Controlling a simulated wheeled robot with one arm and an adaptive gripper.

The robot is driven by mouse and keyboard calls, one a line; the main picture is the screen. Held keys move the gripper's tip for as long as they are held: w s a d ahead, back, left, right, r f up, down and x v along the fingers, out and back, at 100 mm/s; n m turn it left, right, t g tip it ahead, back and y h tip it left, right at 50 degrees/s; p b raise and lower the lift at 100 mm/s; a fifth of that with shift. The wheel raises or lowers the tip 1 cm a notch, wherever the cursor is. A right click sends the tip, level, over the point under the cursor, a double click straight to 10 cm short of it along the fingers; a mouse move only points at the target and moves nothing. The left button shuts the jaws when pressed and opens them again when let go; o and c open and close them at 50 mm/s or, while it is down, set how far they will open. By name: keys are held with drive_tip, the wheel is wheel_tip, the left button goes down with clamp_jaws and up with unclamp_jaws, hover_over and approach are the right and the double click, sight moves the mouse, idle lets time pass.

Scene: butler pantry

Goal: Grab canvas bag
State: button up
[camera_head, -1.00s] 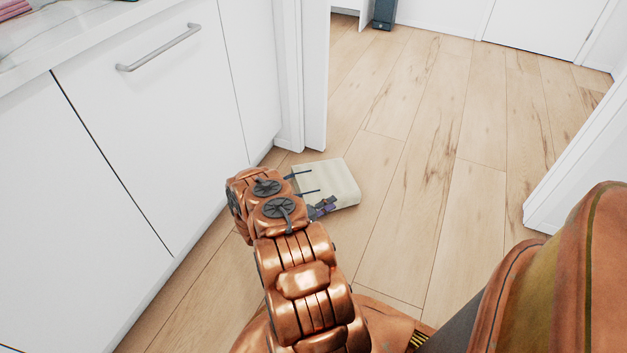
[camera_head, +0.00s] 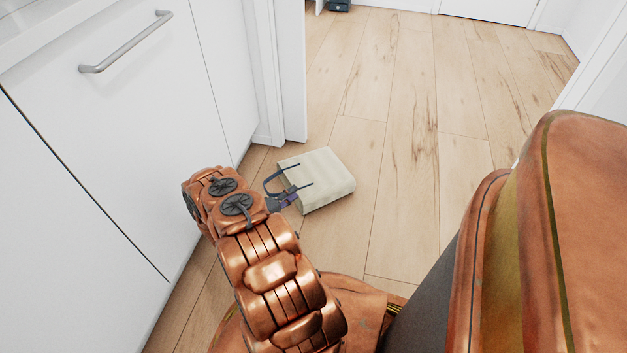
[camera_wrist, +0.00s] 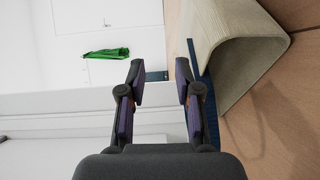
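The canvas bag (camera_head: 318,180) is cream with dark blue handles and lies on the wood floor beside the cabinet corner. It also shows at the upper right of the wrist view (camera_wrist: 238,45). My gripper (camera_head: 283,200) is at the bag's handle side, partly hidden by my arm in the head view. In the wrist view my gripper (camera_wrist: 160,78) is open. A short piece of dark blue handle (camera_wrist: 156,76) shows between the fingertips, and another strap runs beside the right finger. I cannot tell whether the fingers touch the handle.
White cabinets (camera_head: 110,120) with a metal handle (camera_head: 125,42) stand close on the left. A white door frame (camera_head: 290,75) rises just behind the bag. Open wood floor (camera_head: 400,130) lies to the right. A green item (camera_wrist: 106,53) shows in the wrist view.

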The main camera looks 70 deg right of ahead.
drive_tip(key=b, duration=0.4)
approach(306, 192)
drive_tip(key=shift+x, duration=1.25)
drive_tip(key=shift+b+x, duration=0.7)
drive_tip(key=shift+x, duration=0.6)
drive_tip(key=b+x, duration=0.2)
drive_tip(key=x, duration=0.1)
drive_tip(key=shift+s+f+b, duration=0.1)
drive_tip(key=shift+f+b, duration=0.15)
drive_tip(key=shift+b, duration=0.05)
drive_tip(key=shift+b+x, duration=0.35)
drive_tip(key=shift+x, duration=0.6)
drive_tip(key=shift+r, duration=0.15)
drive_tip(key=shift+c, duration=0.2)
clamp_jaws()
